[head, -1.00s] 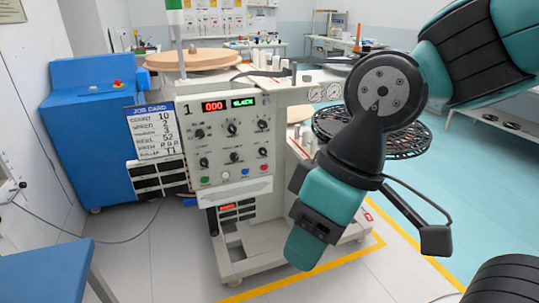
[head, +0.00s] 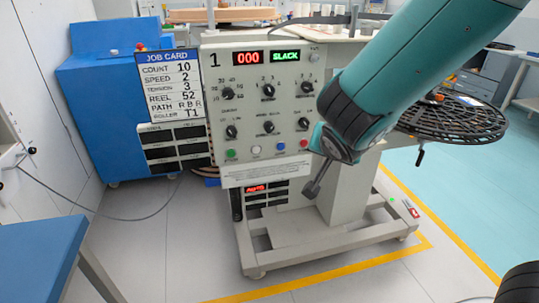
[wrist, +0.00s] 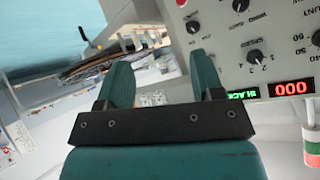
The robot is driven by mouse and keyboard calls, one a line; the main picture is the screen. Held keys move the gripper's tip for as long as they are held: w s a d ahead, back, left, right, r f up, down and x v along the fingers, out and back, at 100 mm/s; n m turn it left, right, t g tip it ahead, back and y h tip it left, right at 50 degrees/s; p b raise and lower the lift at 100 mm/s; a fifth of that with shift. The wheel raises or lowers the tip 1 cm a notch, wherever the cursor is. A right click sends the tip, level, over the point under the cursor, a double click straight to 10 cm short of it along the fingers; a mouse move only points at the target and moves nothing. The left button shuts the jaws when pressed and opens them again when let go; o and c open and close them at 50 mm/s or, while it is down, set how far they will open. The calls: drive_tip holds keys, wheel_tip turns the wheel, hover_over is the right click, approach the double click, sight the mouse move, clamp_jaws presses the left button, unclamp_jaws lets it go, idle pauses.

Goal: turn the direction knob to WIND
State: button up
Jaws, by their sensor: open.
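The station's control panel (head: 250,107) carries several black knobs in two rows. The lower middle knob (head: 268,127) appears to be the direction knob; its small lettering is hard to read here. In the wrist view, which is upside down, a knob (wrist: 240,5) with lettering that looks like WIND beside it is at the top edge, partly cut off. I cannot tell its setting. My gripper (wrist: 163,78) is open and empty, its two teal fingers apart. The panel is to its right in the wrist view.
A red 000 display (head: 250,58) and a green SLACK display (head: 286,56) top the panel. A job card (head: 169,84) hangs to its left. A black mesh disc (head: 455,120) stands out at right. A blue cabinet (head: 110,110) stands behind left.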

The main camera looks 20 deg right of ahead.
drive_tip(key=w+f+t+b, duration=0.5)
drive_tip(key=w+f, duration=0.1)
drive_tip(key=n+t+y+b, duration=0.3)
approach(271, 129)
drive_tip(key=w+p, duration=0.4)
drive_tip(key=p, duration=0.7)
drive_tip(key=w+p, duration=0.4)
drive_tip(key=p, duration=0.7)
drive_tip(key=shift+d+f+p, duration=0.1)
drive_tip(key=shift+d+p, duration=0.05)
drive_tip(key=shift+p, duration=0.2)
drive_tip(key=shift+w, duration=0.8)
drive_tip(key=c, duration=0.9)
